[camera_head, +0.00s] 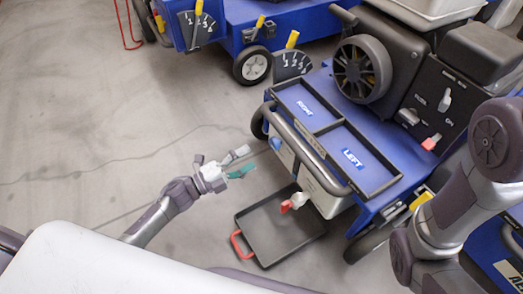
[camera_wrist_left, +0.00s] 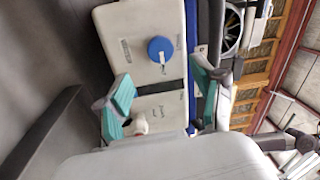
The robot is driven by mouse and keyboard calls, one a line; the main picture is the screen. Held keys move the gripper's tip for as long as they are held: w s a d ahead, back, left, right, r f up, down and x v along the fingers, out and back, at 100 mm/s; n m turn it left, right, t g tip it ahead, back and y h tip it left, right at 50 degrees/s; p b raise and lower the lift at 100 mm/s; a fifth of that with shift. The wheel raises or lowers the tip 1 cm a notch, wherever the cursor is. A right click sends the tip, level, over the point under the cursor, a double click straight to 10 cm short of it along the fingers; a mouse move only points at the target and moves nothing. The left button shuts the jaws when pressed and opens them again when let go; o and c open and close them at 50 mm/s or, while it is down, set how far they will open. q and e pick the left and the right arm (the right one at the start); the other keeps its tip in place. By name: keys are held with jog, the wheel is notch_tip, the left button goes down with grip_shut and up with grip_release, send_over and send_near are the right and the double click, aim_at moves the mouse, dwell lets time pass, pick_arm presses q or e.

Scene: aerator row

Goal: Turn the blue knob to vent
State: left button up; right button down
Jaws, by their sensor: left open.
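The blue knob (camera_wrist_left: 160,49) is a round dial with a pale pointer mark, on a cream tank panel (camera_wrist_left: 115,28) in the left wrist view. Small dark labels surround it, too small to read.
The blue cart carries a two-part tray (camera_head: 318,132) marked RIGHT and LEFT, with a rail in front. A red-and-white valve (camera_head: 293,202) sits low on the tank above a black drip tray (camera_head: 262,243) with a red handle. Open concrete floor (camera_head: 100,120) lies left.

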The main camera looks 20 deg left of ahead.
pick_arm(q)
jog(key=shift+v, duration=2.1)
